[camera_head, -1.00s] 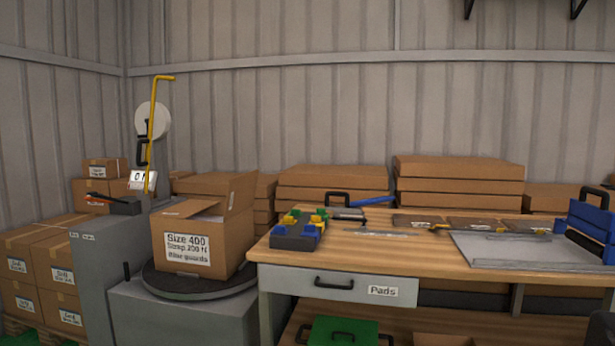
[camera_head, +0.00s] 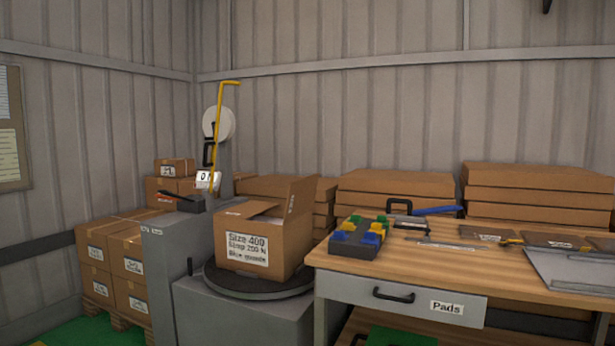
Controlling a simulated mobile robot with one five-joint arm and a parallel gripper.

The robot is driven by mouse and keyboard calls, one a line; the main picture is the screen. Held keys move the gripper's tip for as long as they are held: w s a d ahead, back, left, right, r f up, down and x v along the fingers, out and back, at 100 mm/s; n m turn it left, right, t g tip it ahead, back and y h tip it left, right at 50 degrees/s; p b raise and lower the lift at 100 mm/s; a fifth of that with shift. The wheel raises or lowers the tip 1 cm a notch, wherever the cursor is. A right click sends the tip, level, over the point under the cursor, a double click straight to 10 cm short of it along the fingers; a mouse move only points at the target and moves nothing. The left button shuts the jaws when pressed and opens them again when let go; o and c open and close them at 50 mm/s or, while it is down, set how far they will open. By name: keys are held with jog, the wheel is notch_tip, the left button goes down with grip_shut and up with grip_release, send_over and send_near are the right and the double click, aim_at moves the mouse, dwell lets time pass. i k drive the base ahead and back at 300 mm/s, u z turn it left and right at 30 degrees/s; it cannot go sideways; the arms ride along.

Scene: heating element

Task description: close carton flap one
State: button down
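The open carton (camera_head: 291,256) stands on a round dark turntable (camera_head: 258,284) on top of a grey cabinet. Its front bears a label reading "Size 400", with smaller print below. One flap (camera_head: 301,196) stands upright at the right side. Another flap (camera_head: 254,219) lies roughly level over the top, leaving a gap into the carton. I cannot tell which flap is flap one. My gripper is not in view.
A wooden workbench (camera_head: 463,267) with a "Pads" drawer stands close at the right. A grey post with a yellow bent rod (camera_head: 217,140) rises behind the carton. Stacked cartons (camera_head: 128,262) on a pallet are at the left. Flat cartons (camera_head: 395,192) lie behind the bench.

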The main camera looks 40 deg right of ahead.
aim_at(302, 192)
jog(key=z, duration=0.1)
jog(key=i, duration=1.35)
jog(key=u, duration=0.1)
